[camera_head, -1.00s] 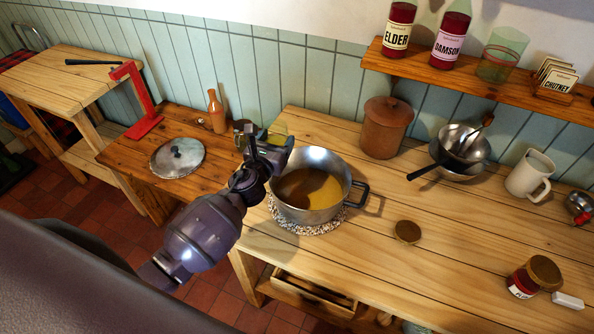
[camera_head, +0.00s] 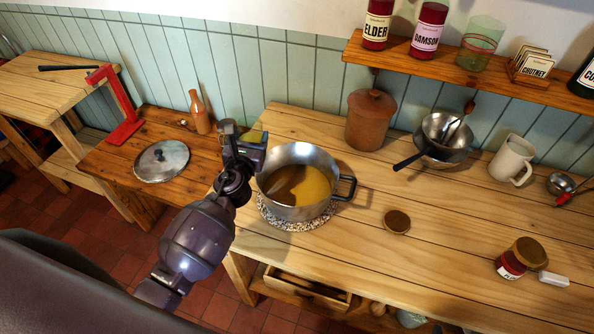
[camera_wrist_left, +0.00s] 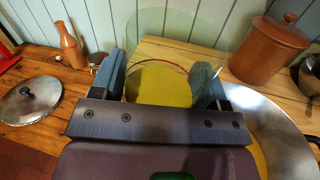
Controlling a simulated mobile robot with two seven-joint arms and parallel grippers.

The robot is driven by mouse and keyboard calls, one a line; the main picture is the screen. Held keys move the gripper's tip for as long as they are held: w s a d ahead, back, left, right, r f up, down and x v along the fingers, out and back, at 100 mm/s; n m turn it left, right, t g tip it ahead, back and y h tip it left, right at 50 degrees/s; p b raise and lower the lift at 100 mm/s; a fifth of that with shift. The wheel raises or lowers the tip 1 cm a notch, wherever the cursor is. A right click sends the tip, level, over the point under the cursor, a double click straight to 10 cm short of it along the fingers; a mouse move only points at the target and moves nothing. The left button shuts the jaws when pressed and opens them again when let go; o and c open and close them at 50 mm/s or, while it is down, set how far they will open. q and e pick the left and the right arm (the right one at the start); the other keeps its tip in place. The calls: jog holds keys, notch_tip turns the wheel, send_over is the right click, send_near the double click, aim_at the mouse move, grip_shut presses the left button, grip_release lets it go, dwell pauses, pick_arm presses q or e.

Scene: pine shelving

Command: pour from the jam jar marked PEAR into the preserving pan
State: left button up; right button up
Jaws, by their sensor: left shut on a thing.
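My left gripper (camera_head: 250,143) is shut on a clear glass jar with yellow contents (camera_wrist_left: 160,84), which stands between its two fingers in the left wrist view. No label shows on this jar, so I cannot read PEAR. The jar looks near upright, and no stream shows. The steel preserving pan (camera_head: 279,206) sits just right of the gripper on a speckled round mat (camera_head: 268,219). It holds amber contents, darker on the left. The pan's rim also shows at the right of the left wrist view (camera_wrist_left: 282,128). My right gripper is not in view.
A brown lid (camera_head: 397,221) and a red jar marked PLUM (camera_head: 510,264) are on the bench to the right. A terracotta crock (camera_head: 369,122) stands behind the pan. A pan lid (camera_head: 162,160) and a bottle (camera_head: 199,113) are on the lower table to the left.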

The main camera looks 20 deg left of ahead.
pick_arm(q)
jog(key=shift+d+r+m+t, duration=0.15)
jog(key=shift+d+r+m, duration=0.2)
jog(key=shift+m, duration=0.4)
jog(key=shift+d+r+m+t, duration=0.15)
jog(key=shift+d+r+m, duration=0.2)
jog(key=shift+m, duration=0.4)
jog(key=shift+d+f+m, duration=0.25)
jog(key=shift+d+m, duration=0.1)
jog(key=shift+m, duration=0.15)
jog(key=shift+d+f+m+b, duration=0.3)
jog(key=shift+m+b, duration=0.2)
jog(key=shift+b, duration=0.1)
jog(key=shift+d+r+m+t+h, duration=0.15)
jog(key=shift+r+m+t+h, duration=0.1)
jog(key=shift+m+t+h, duration=0.05)
jog(key=shift+s+d+r+m, duration=0.1)
jog(key=shift+d+m, duration=0.3)
jog(key=shift+m, duration=0.6)
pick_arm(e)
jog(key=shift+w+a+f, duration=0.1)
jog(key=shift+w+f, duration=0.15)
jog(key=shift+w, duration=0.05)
pick_arm(q)
jog(key=shift+d+m+h+b, duration=0.15)
jog(key=shift+m+h+b, duration=0.15)
jog(key=shift+m+b, duration=0.3)
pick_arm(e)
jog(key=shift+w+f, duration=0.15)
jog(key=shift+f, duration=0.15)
